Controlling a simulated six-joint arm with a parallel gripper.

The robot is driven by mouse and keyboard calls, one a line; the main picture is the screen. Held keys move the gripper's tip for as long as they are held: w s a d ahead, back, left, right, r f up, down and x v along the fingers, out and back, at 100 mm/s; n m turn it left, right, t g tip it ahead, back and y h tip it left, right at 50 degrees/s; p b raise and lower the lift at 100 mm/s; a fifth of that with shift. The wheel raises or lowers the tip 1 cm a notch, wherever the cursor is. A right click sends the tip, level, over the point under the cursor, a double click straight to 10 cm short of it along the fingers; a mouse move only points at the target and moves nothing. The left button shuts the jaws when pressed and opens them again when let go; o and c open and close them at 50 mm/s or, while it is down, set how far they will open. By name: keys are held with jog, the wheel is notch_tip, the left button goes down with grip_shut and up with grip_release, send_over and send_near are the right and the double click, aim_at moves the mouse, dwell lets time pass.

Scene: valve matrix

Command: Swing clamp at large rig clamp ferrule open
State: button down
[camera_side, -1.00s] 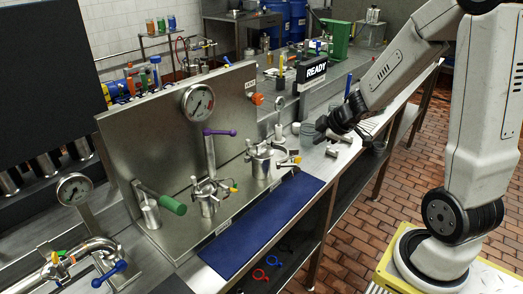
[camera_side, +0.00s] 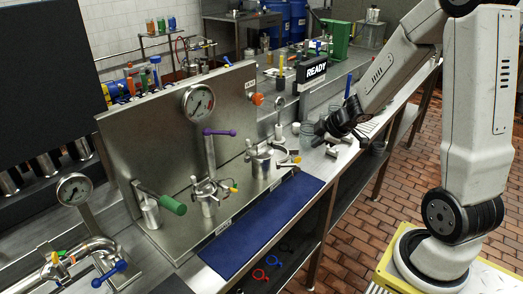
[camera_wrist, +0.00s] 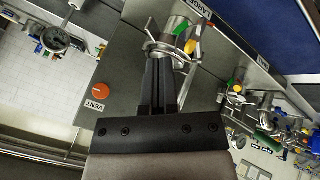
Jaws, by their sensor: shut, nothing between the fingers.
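The large rig (camera_side: 262,162) is a steel vessel near the right end of the upright panel. Its clamp ferrule (camera_wrist: 172,46) shows at the top of the wrist view beside a LARGE label, with a ring-like clamp and green and yellow parts. Whether the clamp is open or closed is hard to tell. My gripper (camera_wrist: 160,62) is shut and empty, its fingertips just below the clamp in the wrist view; contact is unclear. In the side view my gripper (camera_side: 320,134) is to the right of the large rig.
A similar smaller rig (camera_side: 207,197) stands to the left. A purple-handled lever (camera_side: 220,132) and pressure gauge (camera_side: 198,101) rise nearby. An orange VENT knob (camera_wrist: 103,90) sits on the panel. A blue mat (camera_side: 262,228) lies clear in front.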

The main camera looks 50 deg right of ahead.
jog(key=x, duration=0.7)
jog(key=shift+w+f, duration=0.25)
jog(key=shift+f, duration=0.1)
jog(key=shift+w+d+n+y, duration=0.1)
jog(key=shift+d+n+y, duration=0.4)
jog(key=shift+d+n, duration=0.2)
dwell(1.1)
jog(key=w+d+n+g+y, duration=0.1)
jog(key=w+d+n+y, duration=0.3)
jog(key=w+d+n, duration=0.2)
jog(key=shift+w+d+n+g+y, duration=0.25)
jog(key=shift+d+n+g+y, duration=0.15)
jog(key=shift+d+n, duration=0.55)
dwell(0.5)
jog(key=shift+r, duration=0.1)
dwell(0.5)
